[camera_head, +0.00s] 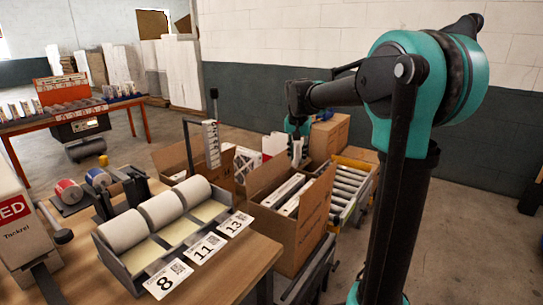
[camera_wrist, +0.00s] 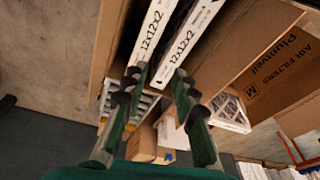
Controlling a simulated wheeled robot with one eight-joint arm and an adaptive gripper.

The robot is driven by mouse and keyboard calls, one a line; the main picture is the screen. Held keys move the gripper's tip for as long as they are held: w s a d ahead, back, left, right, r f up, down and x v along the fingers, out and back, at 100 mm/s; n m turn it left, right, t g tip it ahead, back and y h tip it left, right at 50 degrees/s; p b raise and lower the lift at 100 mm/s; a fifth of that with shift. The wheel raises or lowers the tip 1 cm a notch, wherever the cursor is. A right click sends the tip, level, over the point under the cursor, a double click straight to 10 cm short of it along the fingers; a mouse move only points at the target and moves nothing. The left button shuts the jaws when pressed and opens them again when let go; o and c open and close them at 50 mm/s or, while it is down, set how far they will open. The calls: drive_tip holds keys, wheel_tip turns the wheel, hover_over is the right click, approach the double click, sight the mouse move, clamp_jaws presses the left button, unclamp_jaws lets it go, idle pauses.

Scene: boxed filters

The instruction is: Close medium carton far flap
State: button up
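The open medium carton (camera_head: 297,240) stands in the middle of the head view, beside the table's right end. White-edged filters (camera_head: 291,190) stand inside it; in the wrist view they are marked 12x12x2 (camera_wrist: 187,42). A raised side flap (camera_head: 317,204) shows at its right. My gripper (camera_head: 297,153) is above the carton's far end, pointing down. In the wrist view my gripper (camera_wrist: 157,80) has its fingers spread with nothing between them, close to the filter ends. The far flap is not clearly visible; my gripper covers much of that area.
Another open carton (camera_head: 178,160) with filters stands behind at left. A roller conveyor (camera_head: 347,187) lies to the right, with a closed box (camera_head: 329,137) behind it. The near table (camera_head: 235,268) holds a rack of white rolls (camera_head: 159,211). A post with a label panel (camera_head: 211,144) stands near the cartons.

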drive_tip(key=w+a+n, duration=0.1)
drive_tip(key=w+n, duration=0.1)
drive_tip(key=w+a+r+n+y, duration=0.1)
drive_tip(key=w+a+n, duration=0.1)
drive_tip(key=w+a+r+n, duration=0.1)
drive_tip(key=w+a+n, duration=0.1)
drive_tip(key=n, duration=0.1)
drive_tip(key=shift+a+r+y, duration=0.15)
drive_tip(key=shift+y, duration=0.15)
clamp_jaws()
drive_tip(key=n+y, duration=0.2)
drive_tip(key=n, duration=0.6)
hover_over(271, 171)
drive_tip(key=a, duration=0.1)
wheel_tip(271, 171, down, 7)
drive_tip(key=shift+w+g, duration=0.3)
drive_tip(key=shift+w, duration=0.1)
